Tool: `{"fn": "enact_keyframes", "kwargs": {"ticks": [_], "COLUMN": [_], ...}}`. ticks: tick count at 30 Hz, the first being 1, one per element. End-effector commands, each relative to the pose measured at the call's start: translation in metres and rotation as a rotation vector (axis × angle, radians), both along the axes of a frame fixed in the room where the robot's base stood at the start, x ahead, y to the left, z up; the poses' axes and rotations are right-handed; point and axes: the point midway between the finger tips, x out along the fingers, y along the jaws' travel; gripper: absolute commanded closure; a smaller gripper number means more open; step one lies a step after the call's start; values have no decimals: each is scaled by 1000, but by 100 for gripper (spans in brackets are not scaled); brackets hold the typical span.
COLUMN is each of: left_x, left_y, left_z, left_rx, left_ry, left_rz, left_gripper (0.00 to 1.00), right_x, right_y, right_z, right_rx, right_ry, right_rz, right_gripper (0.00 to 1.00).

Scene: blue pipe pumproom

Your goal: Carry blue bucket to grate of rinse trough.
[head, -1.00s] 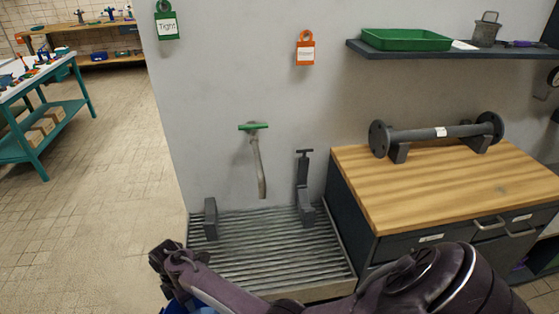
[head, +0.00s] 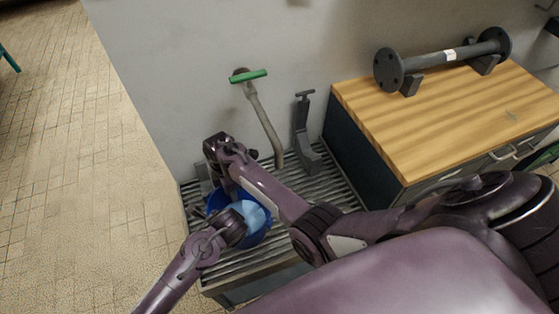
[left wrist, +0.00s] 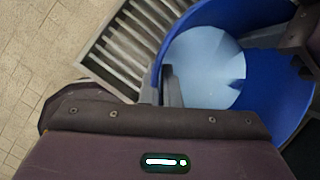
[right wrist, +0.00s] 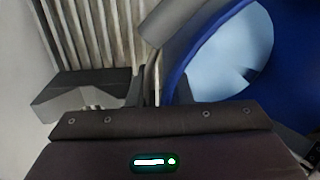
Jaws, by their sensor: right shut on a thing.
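The blue bucket (head: 262,234) is over the front left part of the grate (head: 325,186) of the rinse trough, with a pale blue surface inside. I cannot tell whether its base touches the slats. My right gripper (head: 231,194) is at the bucket's far rim. In the right wrist view its fingers (right wrist: 163,88) are shut on the bucket rim (right wrist: 180,72). My left gripper (head: 237,230) is at the near left side. In the left wrist view a dark fingertip (left wrist: 169,82) is at the bucket rim (left wrist: 158,75); its grip is unclear.
A green-handled pipe (head: 262,115) and a grey bracket (head: 304,135) stand at the wall behind the grate. A wood-topped cabinet (head: 440,120) with a flanged pipe (head: 445,60) borders the right.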

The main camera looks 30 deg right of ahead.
Motion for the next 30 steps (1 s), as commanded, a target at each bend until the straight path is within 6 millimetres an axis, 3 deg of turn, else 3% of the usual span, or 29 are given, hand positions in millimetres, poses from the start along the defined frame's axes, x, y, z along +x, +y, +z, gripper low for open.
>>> {"fn": "enact_keyframes", "kwargs": {"ticks": [14,30], "left_x": [1,1], "left_y": [1,2], "left_z": [-3,-32], "left_rx": [3,3], "left_ry": [-1,0], "left_rz": [3,4], "left_gripper": [100,100], "right_x": [2,2], "right_y": [-2,-2], "right_z": [-2,-31], "right_rx": [-2,-2], "right_ry": [-5,-5], "right_rz": [0,0], "right_gripper": [100,100]}}
